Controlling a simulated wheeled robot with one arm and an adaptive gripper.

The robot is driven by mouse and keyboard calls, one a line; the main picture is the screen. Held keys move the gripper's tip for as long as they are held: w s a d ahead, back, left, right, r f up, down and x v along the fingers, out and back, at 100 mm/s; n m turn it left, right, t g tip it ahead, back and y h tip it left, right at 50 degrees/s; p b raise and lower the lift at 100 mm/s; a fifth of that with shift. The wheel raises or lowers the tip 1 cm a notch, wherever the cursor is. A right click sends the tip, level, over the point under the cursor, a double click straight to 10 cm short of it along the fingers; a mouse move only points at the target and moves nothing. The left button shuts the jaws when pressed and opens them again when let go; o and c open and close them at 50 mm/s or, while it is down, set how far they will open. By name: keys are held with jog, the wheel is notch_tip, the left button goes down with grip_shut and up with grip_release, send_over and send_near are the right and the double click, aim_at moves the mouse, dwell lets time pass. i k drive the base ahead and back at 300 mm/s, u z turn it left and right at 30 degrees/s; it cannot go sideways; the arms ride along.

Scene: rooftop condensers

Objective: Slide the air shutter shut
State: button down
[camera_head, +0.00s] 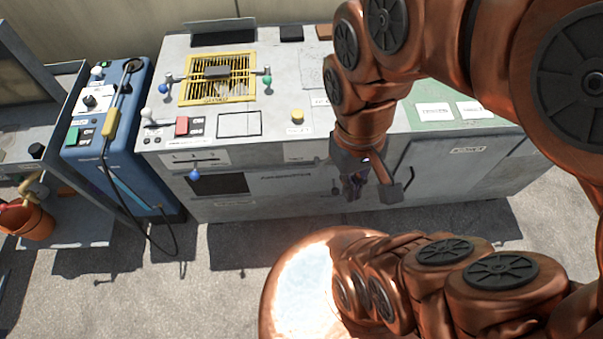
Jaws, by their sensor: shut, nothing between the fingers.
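On the front of the grey cabinet (290,205), a blue knob (195,175) hangs below a white plate with a dark horizontal slot (203,157). A dark rectangular opening (225,184) lies just behind and right of the knob. This looks like the air shutter and its handle, but the labels are too small to read. My gripper (353,190) points down in front of the cabinet, well right of the blue knob. Its fingers are shut and empty, and partly hidden by its own housing.
A yellow grille (218,77) with a dark bar and knobbed levers sits on the cabinet top, near a red switch (182,126) and yellow button (297,116). A blue unit (107,140) with a trailing black cable stands left. Floor before the blue knob is clear.

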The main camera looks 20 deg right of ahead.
aim_at(303, 180)
jog(key=z, duration=0.25)
jog(key=k, duration=1.5)
jog(key=u, duration=0.5)
